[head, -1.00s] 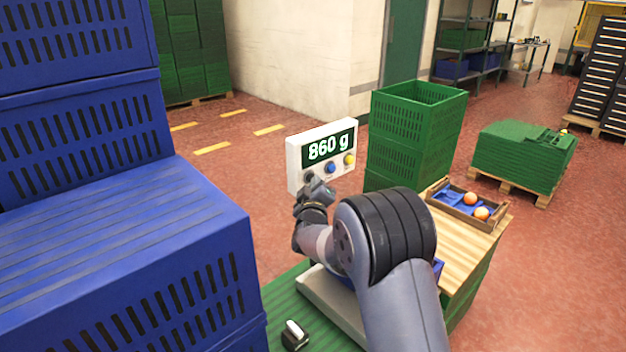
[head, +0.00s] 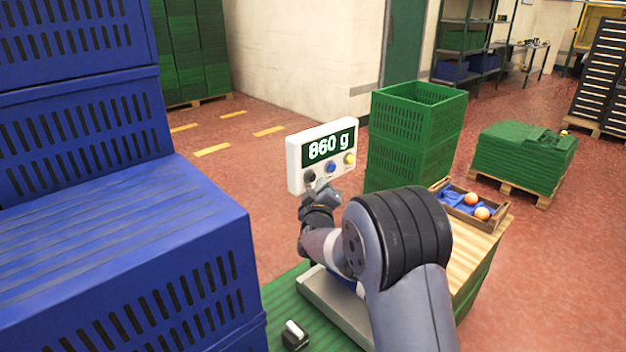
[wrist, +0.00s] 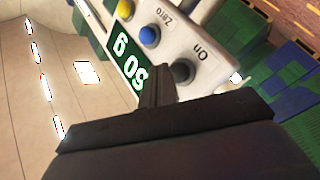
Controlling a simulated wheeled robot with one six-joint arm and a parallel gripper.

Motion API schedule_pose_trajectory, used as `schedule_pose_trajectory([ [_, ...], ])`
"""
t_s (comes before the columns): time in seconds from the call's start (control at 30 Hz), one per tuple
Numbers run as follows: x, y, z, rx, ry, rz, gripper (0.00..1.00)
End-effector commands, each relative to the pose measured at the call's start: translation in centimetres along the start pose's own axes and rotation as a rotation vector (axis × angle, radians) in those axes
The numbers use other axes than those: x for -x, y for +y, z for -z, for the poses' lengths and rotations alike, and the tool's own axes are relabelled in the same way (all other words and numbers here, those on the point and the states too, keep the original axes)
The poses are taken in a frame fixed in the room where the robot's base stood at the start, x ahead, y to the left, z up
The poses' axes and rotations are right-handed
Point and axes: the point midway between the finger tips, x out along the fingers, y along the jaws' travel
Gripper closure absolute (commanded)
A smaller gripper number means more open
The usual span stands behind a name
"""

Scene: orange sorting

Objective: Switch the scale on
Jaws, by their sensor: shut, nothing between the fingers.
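Below the screen are a dark button (head: 310,177), a blue button (head: 331,167) and a yellow button (head: 350,159). In the wrist view the dark button (wrist: 184,71) is beside the word "On" and the blue button (wrist: 149,35) beside "Zero". My gripper (head: 322,187) is shut and empty, just below the box. In the wrist view its fingertips (wrist: 158,70) are close to the dark button, seemingly apart from it. The scale's platform (head: 325,300) is partly hidden by my arm.
Blue crates (head: 120,240) stand stacked at the left. A wooden tray (head: 438,190) with oranges (head: 482,213) is at the right. A small black and white object (head: 294,336) lies on the green surface (head: 275,300).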

Motion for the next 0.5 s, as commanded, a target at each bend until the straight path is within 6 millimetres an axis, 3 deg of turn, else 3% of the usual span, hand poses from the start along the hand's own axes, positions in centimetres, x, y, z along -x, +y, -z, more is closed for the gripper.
schedule_pose_trajectory([
  [0.5, 3.2, 2.3, -2.4, 0.000, 0.000, -0.002, 1.00],
])
